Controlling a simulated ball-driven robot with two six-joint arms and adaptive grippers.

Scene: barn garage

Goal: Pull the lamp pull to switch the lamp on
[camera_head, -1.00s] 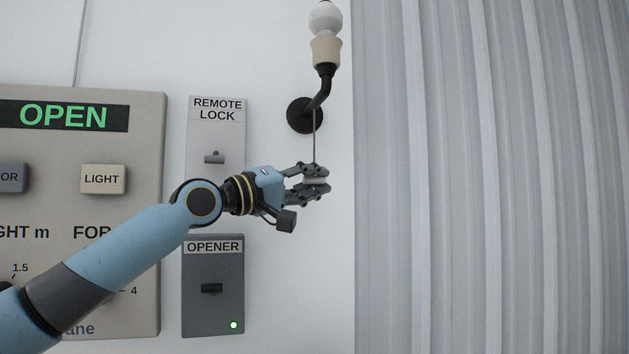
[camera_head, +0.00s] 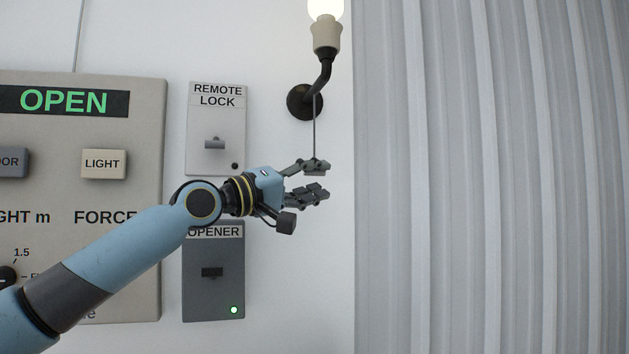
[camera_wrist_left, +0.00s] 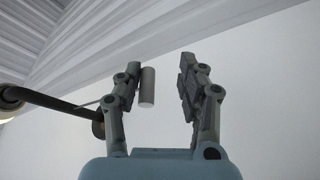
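The lamp's bulb (camera_head: 325,9) glows bright at the top of the head view, above its cream socket (camera_head: 327,37) and black bracket. A thin cord (camera_head: 315,125) hangs from the bracket to my left gripper (camera_head: 318,180). That gripper is open, its two fingers apart. In the left wrist view, the lamp pull (camera_wrist_left: 147,87), a small grey cylinder, is between the fingers of my left gripper (camera_wrist_left: 168,88). It lies close beside the left finger and clear of the right one. Whether it touches the left finger is unclear. My right gripper is not in view.
Left of the lamp are the REMOTE LOCK box (camera_head: 216,158), the OPENER box (camera_head: 213,295) with a green light, and a large control panel (camera_head: 120,120) reading OPEN. A ribbed grey door (camera_head: 490,180) fills the right side. White wall lies around the lamp.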

